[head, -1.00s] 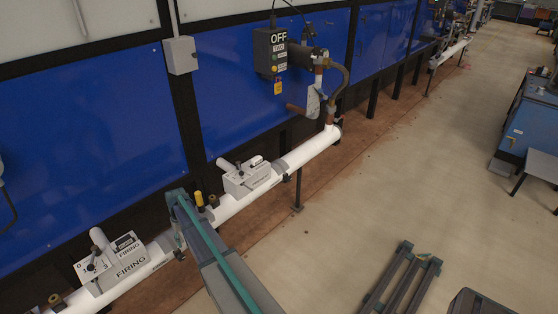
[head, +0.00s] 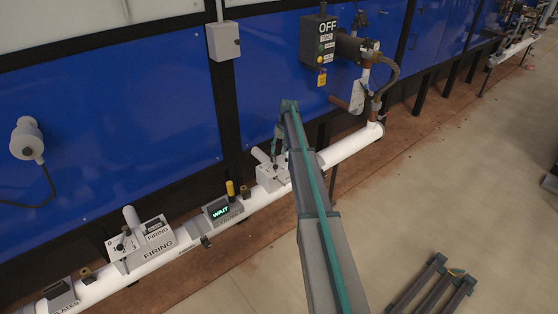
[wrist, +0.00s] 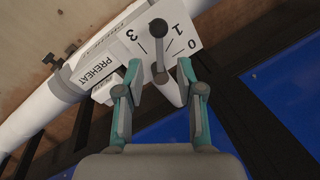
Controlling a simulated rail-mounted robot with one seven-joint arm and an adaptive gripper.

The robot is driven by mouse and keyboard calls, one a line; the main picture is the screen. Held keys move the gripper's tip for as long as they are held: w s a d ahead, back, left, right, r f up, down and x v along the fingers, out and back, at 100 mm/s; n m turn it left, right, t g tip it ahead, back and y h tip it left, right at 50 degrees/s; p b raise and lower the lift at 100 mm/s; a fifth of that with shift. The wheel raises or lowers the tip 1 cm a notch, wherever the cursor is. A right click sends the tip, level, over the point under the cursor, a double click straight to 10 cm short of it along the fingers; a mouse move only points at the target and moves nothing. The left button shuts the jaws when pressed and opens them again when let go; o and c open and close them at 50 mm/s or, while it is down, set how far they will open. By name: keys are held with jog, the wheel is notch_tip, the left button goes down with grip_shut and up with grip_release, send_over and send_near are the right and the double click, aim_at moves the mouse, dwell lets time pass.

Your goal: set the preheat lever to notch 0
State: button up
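The preheat unit is a white box (head: 268,178) on the white pipe, partly hidden behind my arm in the head view. In the wrist view its plate (wrist: 112,52) reads PREHEAT, with 3, 1 and 0 visible. The preheat lever (wrist: 159,45) is a grey rod with a dark round knob, standing between the 3 and the 1. My gripper (wrist: 160,72) is open, its fingers on either side of the lever's lower end, the knob beyond them. Contact cannot be told. In the head view my gripper (head: 278,150) is at the unit.
A firing unit (head: 142,245) with its own lever sits further left on the pipe (head: 255,203). Between them is a display (head: 221,211) reading WAIT, with a yellow-topped post (head: 230,188). A dark OFF box (head: 319,45) hangs above right. Blue panels stand behind; floor at right is mostly clear.

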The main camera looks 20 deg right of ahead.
aim_at(275, 164)
jog(key=f, duration=0.2)
jog(key=a+f+p, duration=0.1)
jog(key=f, duration=0.4)
jog(key=shift+w+a+f+p, duration=0.15)
jog(key=shift+w+p, duration=0.1)
jog(key=shift+p, duration=0.15)
grip_shut()
